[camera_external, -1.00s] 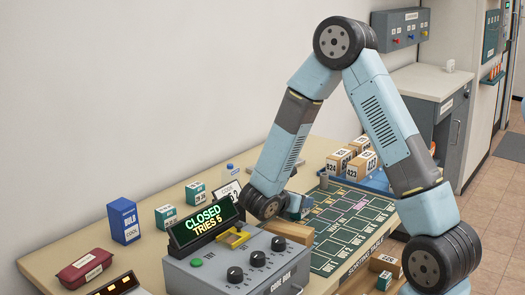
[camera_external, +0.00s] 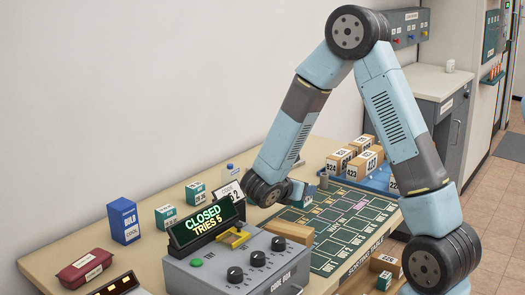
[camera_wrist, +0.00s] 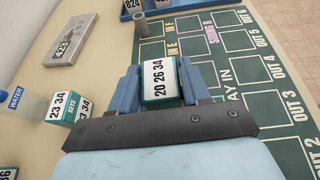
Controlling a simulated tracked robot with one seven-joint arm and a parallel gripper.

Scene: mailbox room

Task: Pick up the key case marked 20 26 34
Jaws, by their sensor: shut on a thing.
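The key case marked 20 26 34 (camera_wrist: 159,82) is a small teal box with a white label, in the middle of the wrist view. My gripper (camera_wrist: 160,72) has its two blue fingers on either side of the case and is shut on it. In the wrist view the mat (camera_wrist: 205,75) shows behind and to the right of the case.
Another key case marked 23 34 (camera_wrist: 62,107) stands left of my gripper, beside a water bottle (camera_wrist: 25,103). A grey 423 plate (camera_wrist: 72,40) lies farther off. The code box (camera_external: 238,268) and its CLOSED display (camera_external: 207,220) stand in front. Numbered parcels (camera_external: 360,160) stand on a blue tray.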

